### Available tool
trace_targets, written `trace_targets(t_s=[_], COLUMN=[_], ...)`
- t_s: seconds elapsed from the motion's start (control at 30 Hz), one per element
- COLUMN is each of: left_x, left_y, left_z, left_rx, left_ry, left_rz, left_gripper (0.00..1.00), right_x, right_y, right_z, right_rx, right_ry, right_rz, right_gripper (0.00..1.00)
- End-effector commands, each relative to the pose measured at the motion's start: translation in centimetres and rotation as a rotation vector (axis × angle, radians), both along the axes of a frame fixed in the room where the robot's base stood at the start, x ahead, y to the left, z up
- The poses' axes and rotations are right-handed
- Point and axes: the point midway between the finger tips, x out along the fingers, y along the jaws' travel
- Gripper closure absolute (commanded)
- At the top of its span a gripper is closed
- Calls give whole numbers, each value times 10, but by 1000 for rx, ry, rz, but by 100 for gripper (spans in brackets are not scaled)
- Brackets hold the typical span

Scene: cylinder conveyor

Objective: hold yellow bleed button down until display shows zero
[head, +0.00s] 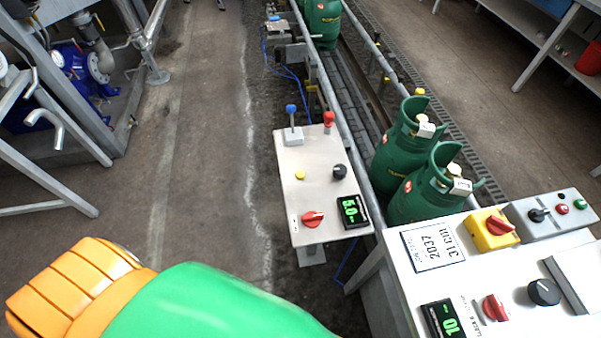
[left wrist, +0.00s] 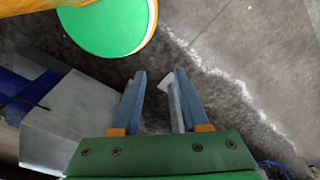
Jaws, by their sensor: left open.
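The yellow bleed button (head: 300,174) sits on the left side of a light grey control panel (head: 318,190) in the head view. The digital display (head: 353,211) is at the panel's near right corner; its green digits look like 5.0. My left gripper (left wrist: 158,78) is open and empty in the left wrist view, with bare floor beyond its fingers. No gripper touches the button. In the head view a green and orange part of my own arm fills the lower left, and the left fingers are not visible. My right gripper is in neither view.
The panel also carries a blue lever (head: 291,110), a red lever (head: 328,119), a black knob (head: 340,171) and a red switch (head: 312,218). Green cylinders (head: 405,150) stand on the conveyor to its right. A second console (head: 470,265) stands at lower right. Floor left of the panel is clear.

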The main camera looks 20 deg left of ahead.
Motion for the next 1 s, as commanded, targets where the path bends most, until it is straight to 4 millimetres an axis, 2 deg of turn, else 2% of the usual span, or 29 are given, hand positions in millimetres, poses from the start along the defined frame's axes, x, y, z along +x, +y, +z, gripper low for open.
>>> trace_targets(t_s=[0.03,0.13,0.17,1.0], left_x=[0,0,0,0], left_y=[0,0,0,0], left_z=[0,0,0,0], left_rx=[0,0,0,1], left_ry=[0,0,0,0], left_rz=[0,0,0,-1], left_gripper=[71,98,100,100], right_x=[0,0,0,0], right_y=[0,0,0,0], right_z=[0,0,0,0], right_rx=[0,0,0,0], right_ry=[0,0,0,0], right_rz=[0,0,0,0], right_gripper=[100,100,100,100])
